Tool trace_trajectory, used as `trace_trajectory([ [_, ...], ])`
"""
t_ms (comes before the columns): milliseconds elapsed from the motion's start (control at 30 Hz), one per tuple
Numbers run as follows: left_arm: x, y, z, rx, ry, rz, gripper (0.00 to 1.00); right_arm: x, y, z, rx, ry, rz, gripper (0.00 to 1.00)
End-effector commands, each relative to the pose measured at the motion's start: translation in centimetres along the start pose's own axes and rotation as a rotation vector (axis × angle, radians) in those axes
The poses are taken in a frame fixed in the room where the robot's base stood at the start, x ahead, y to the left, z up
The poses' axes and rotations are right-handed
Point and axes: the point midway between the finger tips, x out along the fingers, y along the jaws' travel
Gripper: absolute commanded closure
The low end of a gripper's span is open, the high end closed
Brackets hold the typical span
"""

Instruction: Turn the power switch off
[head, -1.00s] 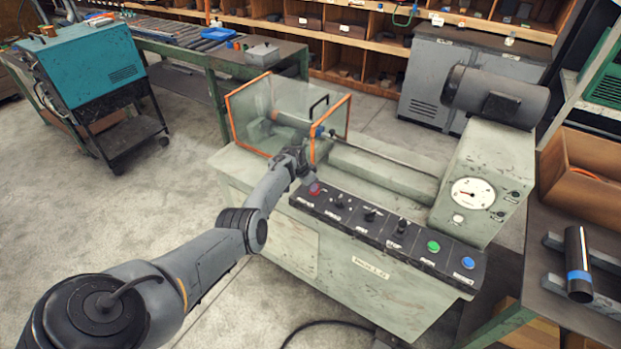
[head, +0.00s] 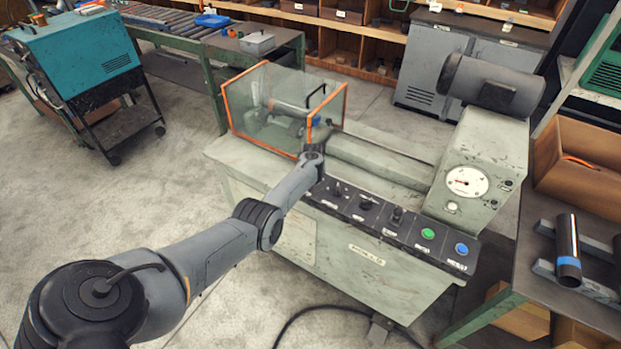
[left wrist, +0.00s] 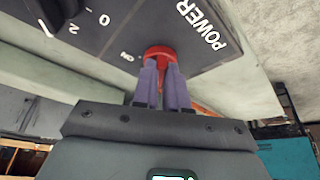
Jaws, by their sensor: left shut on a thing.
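The power switch (left wrist: 160,52) is a red knob on the dark control panel, beside the white "POWER" lettering and a small "ON" mark in the left wrist view. My left gripper (left wrist: 163,78) is shut on it, with its two purple-grey fingers on either side of the knob. In the head view my left arm reaches the left end of the control panel (head: 382,217), and my wrist and forearm hide the red switch and the fingers. The knob's exact turn angle is hard to tell. My right gripper is in neither view.
Dark selector knobs (head: 366,202), a green button (head: 428,234) and a blue button (head: 461,249) sit farther right along the panel. A clear guard box with orange edges (head: 335,105) stands just behind my wrist. A gauge (head: 466,182) is at the right.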

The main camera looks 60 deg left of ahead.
Motion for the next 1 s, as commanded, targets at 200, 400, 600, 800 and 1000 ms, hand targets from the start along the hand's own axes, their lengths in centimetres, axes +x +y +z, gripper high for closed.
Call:
trace_trajectory([
  [200, 0.3, 0.2, 0.1, -0.122, 0.0, -0.051, 1.0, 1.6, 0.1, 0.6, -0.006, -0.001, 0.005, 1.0],
  [400, 0.2, 0.3, 0.1, -0.186, -0.001, -0.079, 1.0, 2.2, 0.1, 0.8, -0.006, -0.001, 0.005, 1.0],
  [600, 0.2, 0.3, 0.1, -0.213, -0.002, -0.089, 1.0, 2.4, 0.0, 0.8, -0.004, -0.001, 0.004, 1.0],
  [800, 0.2, 0.3, 0.1, -0.216, -0.002, -0.091, 1.0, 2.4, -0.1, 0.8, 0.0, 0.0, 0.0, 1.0],
  [1000, 0.2, 0.3, 0.1, -0.216, -0.002, -0.091, 0.84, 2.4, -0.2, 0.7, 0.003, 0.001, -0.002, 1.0],
])
